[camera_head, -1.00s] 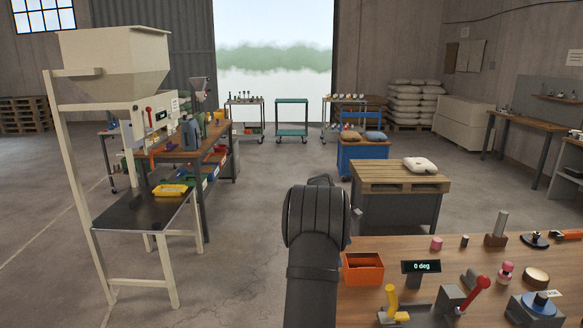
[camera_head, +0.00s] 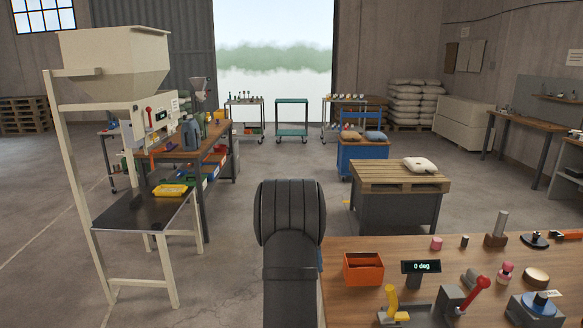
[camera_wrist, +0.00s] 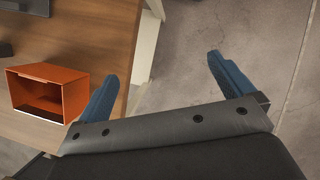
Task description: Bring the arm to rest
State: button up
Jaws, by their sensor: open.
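My gripper (camera_wrist: 162,88) shows in the wrist view with its two blue fingers wide apart and nothing between them. Below it are the edge of the wooden bench and the grey concrete floor. In the head view my dark arm (camera_head: 290,240) stands upright at the lower middle, just left of the bench (camera_head: 335,295). The arm hides the gripper in that view.
An orange open box (camera_head: 363,269) sits at the bench's left edge; it also shows left of the gripper in the wrist view (camera_wrist: 75,98). Beside it are a "0 deg" display (camera_head: 421,267), a yellow handle (camera_head: 391,300) and a red lever (camera_head: 477,290). Open floor lies left.

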jog(key=d, duration=0.1)
jog(key=s+d+r, duration=0.1)
jog(key=d, duration=0.1)
jog(key=shift+r, duration=0.2)
dwell(0.4)
jog(key=a+f, duration=0.2)
jog(key=a, duration=0.2)
jog(key=w+d+r+n+t+h, duration=0.1)
jog(key=w+d+n, duration=0.4)
jog(key=d, duration=0.5)
jog(key=shift+w+r+n+t+h, duration=0.3)
jog(key=shift+w+r, duration=0.3)
jog(key=shift+w, duration=0.05)
